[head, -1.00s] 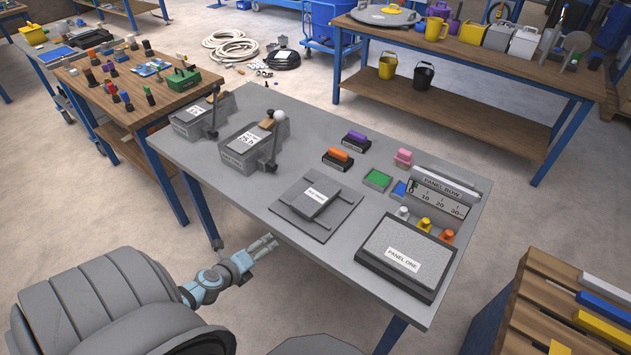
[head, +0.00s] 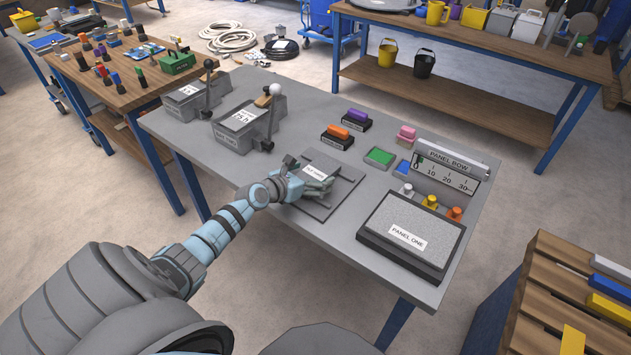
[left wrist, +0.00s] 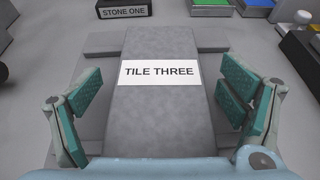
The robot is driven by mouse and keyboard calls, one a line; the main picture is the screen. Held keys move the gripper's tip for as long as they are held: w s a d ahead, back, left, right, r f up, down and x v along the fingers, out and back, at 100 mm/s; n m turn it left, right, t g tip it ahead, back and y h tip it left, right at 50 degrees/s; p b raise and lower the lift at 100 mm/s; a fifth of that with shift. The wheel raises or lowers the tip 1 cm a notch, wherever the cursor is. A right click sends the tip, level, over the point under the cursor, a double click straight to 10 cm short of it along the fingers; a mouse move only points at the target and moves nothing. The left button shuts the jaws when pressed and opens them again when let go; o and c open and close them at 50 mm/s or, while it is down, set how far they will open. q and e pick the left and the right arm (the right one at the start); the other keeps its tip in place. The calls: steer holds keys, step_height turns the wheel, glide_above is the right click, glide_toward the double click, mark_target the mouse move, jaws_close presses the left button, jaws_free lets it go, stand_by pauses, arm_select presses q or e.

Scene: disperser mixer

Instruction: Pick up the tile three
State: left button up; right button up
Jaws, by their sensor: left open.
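Tile three is a grey slab with a white label in the left wrist view (left wrist: 160,105); the tile also shows in the head view (head: 322,164), lying on a flat grey base plate (head: 337,196) on the table. My left gripper (head: 308,186) is over the near part of the tile. In the left wrist view its open fingers (left wrist: 158,108) stand on both sides of the tile, with gaps visible between each finger and the tile. My right gripper is not in view.
A block labelled panel one (head: 412,235) is to the right on the grey table. Stamp-like blocks with orange (head: 337,132) and purple (head: 358,118) tops are behind the tile. Two lever boxes (head: 245,125) stand at the back left.

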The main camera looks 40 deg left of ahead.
arm_select(q)
steer(key=shift+w, duration=0.2)
steer(key=shift+s, duration=0.1)
steer(key=c, duration=1.7)
steer(key=shift+r+p, duration=0.2)
steer(key=shift+p, duration=0.1)
